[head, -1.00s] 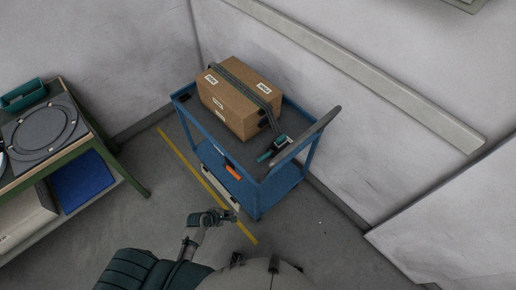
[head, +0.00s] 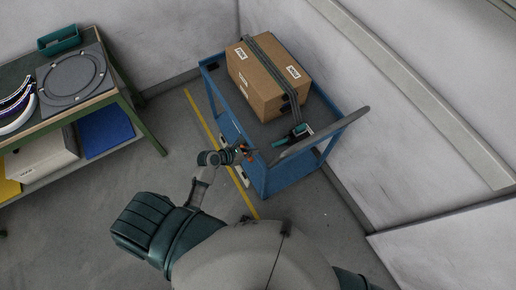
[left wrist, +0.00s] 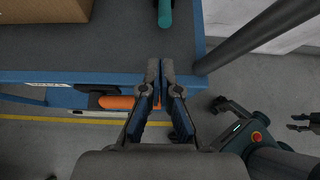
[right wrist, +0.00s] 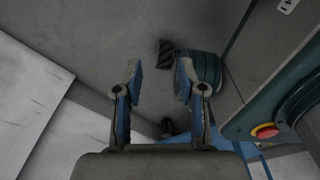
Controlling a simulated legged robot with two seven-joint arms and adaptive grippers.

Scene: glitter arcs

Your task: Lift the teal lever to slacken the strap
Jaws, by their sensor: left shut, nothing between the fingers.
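The teal lever (head: 292,138) sits on the near right end of the blue cart's top, at the end of the dark strap (head: 266,66) that runs over the cardboard box (head: 267,82). In the left wrist view the lever's teal end (left wrist: 165,12) shows beyond the fingertips. My left gripper (head: 247,152) is shut and empty at the cart's near edge, left of the lever and apart from it. Its fingers (left wrist: 160,68) point toward the cart top. My right gripper (right wrist: 159,68) is open and empty, over bare floor in its wrist view.
The blue cart (head: 225,100) has a dark push bar (head: 335,129) right of the lever. An orange handle (left wrist: 118,103) is close beside my left fingers. A green-framed bench (head: 135,112) stands at left. Walls close off the back and right. A yellow line (head: 200,115) marks the floor.

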